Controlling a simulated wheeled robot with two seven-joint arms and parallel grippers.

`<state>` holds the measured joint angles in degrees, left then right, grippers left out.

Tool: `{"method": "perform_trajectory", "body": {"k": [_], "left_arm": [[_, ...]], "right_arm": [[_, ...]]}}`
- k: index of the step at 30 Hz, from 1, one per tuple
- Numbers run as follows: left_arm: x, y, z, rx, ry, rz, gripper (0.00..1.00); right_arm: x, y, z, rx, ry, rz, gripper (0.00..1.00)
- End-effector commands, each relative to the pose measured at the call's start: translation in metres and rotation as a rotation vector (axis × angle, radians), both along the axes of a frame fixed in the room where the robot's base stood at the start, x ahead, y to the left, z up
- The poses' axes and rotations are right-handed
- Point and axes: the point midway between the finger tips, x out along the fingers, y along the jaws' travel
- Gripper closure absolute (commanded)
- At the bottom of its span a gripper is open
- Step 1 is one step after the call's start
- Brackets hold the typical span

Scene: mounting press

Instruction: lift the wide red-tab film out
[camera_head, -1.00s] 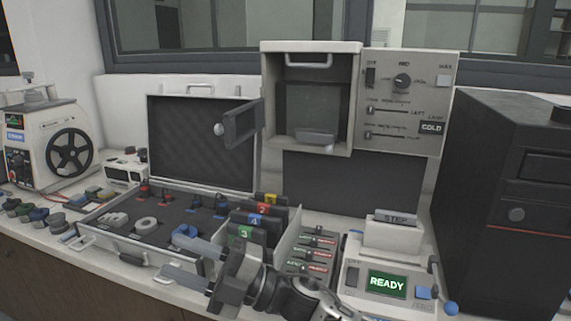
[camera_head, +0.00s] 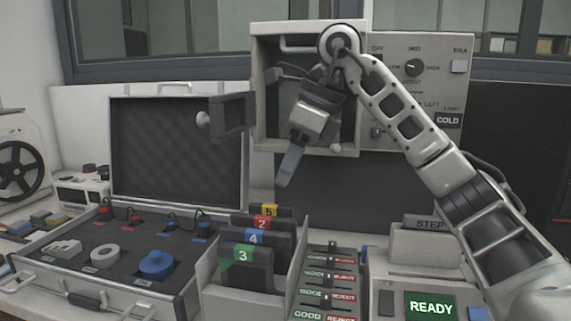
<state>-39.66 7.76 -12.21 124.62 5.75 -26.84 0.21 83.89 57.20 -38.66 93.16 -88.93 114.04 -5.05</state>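A dark film holder with a red tab marked 2 (camera_head: 262,223) stands in a rack, between the yellow-tab 5 (camera_head: 270,211) behind it and the blue-tab 4 (camera_head: 254,237) in front. The green-tab 3 (camera_head: 244,256) is frontmost. Only the upper part of the red-tab one shows, so I cannot judge its width. My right gripper (camera_head: 289,168) hangs above the rack, in front of the open box, tilted down and left, apart from the films. One finger shows, with nothing visibly held; the finger gap is hidden. My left gripper is out of view.
The open box (camera_head: 258,90) has its door (camera_head: 230,118) swung out left. A lidded case (camera_head: 52,270) with small parts lies left. A slotted GOOD/REJECT panel (camera_head: 327,275) and a device showing READY (camera_head: 431,306) stand right of the rack.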

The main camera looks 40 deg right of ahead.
Motion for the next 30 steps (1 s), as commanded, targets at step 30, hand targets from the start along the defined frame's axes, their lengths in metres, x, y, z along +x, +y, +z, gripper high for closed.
{"method": "perform_trajectory", "body": {"k": [30], "left_arm": [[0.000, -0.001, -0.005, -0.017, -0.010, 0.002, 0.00]], "right_arm": [[0.042, 0.037, -0.132, 0.004, -0.001, 0.004, 0.60]]}}
